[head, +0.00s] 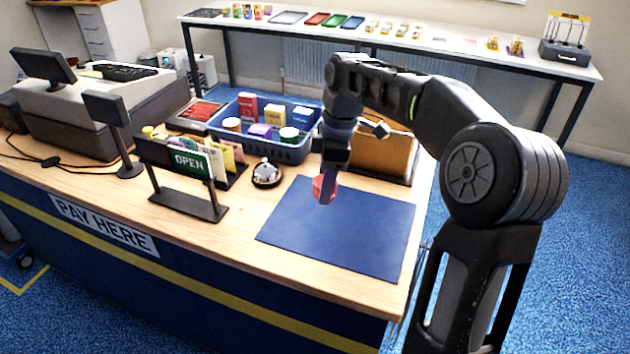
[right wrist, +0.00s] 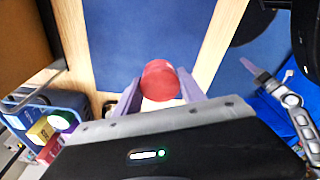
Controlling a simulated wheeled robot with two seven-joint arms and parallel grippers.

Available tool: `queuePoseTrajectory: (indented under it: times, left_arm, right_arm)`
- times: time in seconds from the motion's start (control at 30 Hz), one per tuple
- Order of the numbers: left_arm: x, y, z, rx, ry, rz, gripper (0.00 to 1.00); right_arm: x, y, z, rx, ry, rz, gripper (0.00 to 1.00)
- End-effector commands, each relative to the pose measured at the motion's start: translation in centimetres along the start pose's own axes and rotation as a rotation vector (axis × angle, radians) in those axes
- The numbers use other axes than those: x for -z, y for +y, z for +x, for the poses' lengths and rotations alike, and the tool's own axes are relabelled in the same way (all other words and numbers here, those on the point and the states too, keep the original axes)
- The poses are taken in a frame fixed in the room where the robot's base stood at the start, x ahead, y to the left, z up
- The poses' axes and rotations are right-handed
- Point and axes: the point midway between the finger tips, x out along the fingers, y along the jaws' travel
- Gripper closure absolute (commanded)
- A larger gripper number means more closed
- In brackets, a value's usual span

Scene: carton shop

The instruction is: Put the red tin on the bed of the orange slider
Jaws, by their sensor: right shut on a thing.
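My right gripper (head: 325,180) is shut on the red tin (head: 324,190) and holds it over the blue mat (head: 340,230). In the right wrist view the tin (right wrist: 160,80) sits between the two pale fingers, its round end showing. An orange-brown, box-like thing (head: 382,155) with a dark base stands behind my right gripper, partly hidden by my arm. I cannot tell whether it is the orange slider, and no bed shows clearly. My left gripper (right wrist: 268,75) seems to show small at the right of the right wrist view; its jaws are unclear.
A blue basket (head: 290,152) with several tins and boxes stands behind the mat. A bell (head: 266,173), an OPEN sign (head: 188,163) and a till (head: 100,105) stand to the left. A long table (head: 400,45) with small goods is at the back. The mat looks clear.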

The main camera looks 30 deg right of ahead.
Motion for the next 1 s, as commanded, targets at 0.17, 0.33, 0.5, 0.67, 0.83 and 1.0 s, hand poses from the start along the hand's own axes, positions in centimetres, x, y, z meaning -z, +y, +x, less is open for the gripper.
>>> queuePoseTrajectory:
  times: [0.17,0.33,0.5,0.67,0.83,1.0]
  left_arm:
    - [0.0,0.0,0.0,0.000,0.000,0.000,0.31]
    - [0.0,0.0,0.0,0.000,0.000,0.000,0.31]
    - [0.0,0.0,0.0,0.000,0.000,0.000,0.31]
    - [0.0,0.0,0.0,0.000,0.000,0.000,0.31]
    - [0.0,0.0,0.0,0.000,0.000,0.000,0.31]
    - [0.0,0.0,0.0,0.000,0.000,0.000,0.31]
  right_arm:
    - [1.0,-0.2,0.6,-0.008,0.000,0.057,0.96]
    - [4.0,-0.9,2.4,-0.034,0.000,0.237,0.96]
    - [8.4,-2.3,5.0,-0.076,-0.001,0.502,0.96]
    - [12.2,-4.0,7.1,-0.114,-0.001,0.746,0.96]
    - [14.8,-5.5,8.5,-0.141,-0.001,0.921,0.96]
    - [15.5,-5.9,8.9,-0.150,0.000,0.984,0.96]
